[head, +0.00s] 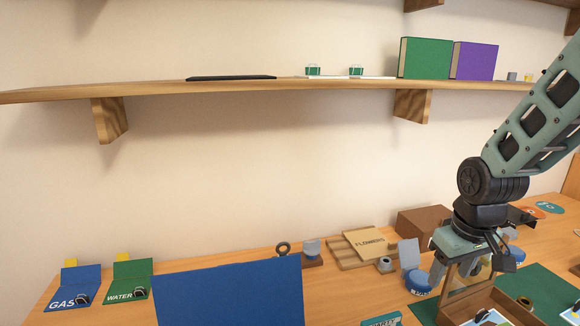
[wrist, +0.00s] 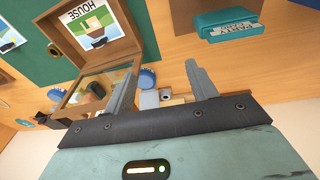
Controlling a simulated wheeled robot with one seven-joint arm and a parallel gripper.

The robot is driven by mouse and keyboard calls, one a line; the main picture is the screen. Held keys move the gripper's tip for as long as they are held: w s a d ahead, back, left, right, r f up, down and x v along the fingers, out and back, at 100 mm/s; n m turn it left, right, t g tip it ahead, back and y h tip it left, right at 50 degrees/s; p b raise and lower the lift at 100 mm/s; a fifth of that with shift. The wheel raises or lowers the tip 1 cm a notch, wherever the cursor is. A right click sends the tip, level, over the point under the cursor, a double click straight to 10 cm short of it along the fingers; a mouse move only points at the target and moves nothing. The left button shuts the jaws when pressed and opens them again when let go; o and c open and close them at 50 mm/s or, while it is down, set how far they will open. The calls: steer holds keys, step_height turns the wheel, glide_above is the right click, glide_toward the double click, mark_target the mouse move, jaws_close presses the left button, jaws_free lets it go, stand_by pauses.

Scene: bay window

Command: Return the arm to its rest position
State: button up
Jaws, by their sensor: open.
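My gripper (head: 472,272) hangs over the right side of the wooden table at the end of my green-grey arm, with its fingers pointing down. In the wrist view my gripper (wrist: 163,60) has its two grey fingers spread wide apart, with nothing held between them. An open wooden box (wrist: 128,38) with a HOUSE picture card and a clear pane lies just left of the fingers in that view. The box also shows below my gripper in the head view (head: 450,312). Whether a finger touches the box cannot be told.
A blue panel (head: 228,292) stands at the front middle. GAS (head: 73,288) and WATER (head: 126,282) holders stand at left. A teal PARTY box (wrist: 228,25) lies nearby. A wall shelf (head: 250,90) with books runs above.

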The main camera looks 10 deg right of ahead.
steer(key=s+a+r+n+g+p, duration=0.1)
steer(key=s+a+r+n, duration=0.2)
steer(key=s+a, duration=0.5)
steer(key=s+a+r+n+y+p, duration=0.1)
steer(key=s+a+r+n, duration=0.2)
steer(key=s+a, duration=0.5)
steer(key=a+n, duration=0.1)
steer(key=a, duration=0.7)
steer(key=shift+s+a+g+p, duration=0.15)
steer(key=shift+a+g+p, duration=0.15)
steer(key=shift+g, duration=0.1)
